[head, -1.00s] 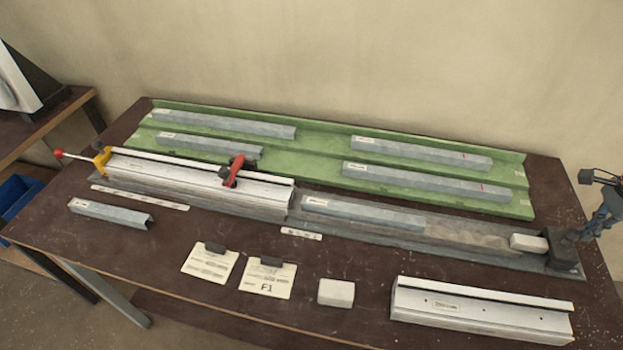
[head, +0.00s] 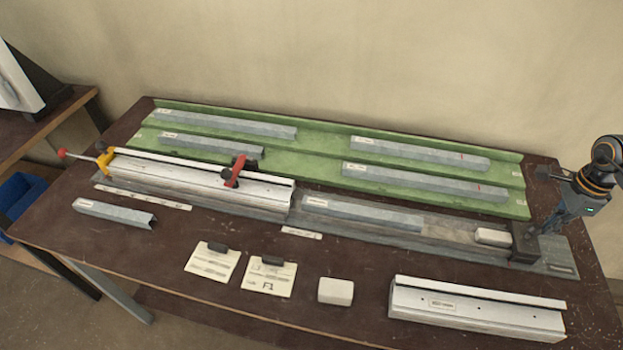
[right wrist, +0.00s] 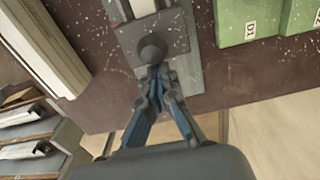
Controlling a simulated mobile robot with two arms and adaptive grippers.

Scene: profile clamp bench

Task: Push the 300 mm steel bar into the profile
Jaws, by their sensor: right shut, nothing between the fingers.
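The white profile (head: 200,186) is clamped on the left half of the grey base, under a red clamp (head: 235,171). A grey steel bar (head: 362,213) lies in line with it on the right half, its left end close to the profile's right end; the label is too small to read. A white block (head: 492,236) sits to the bar's right with a clear gap between them. A dark pusher block (head: 525,243) stands behind it. My right gripper (head: 543,230) is shut and empty at the pusher's right side. In the right wrist view its fingertips (right wrist: 155,78) are at a round knob (right wrist: 152,48).
A green rack (head: 325,160) with several grey bars runs along the back. A short bar (head: 115,213), two cards (head: 267,276), a white block (head: 336,291) and a loose white profile (head: 478,312) lie in front. The bench middle front is partly clear.

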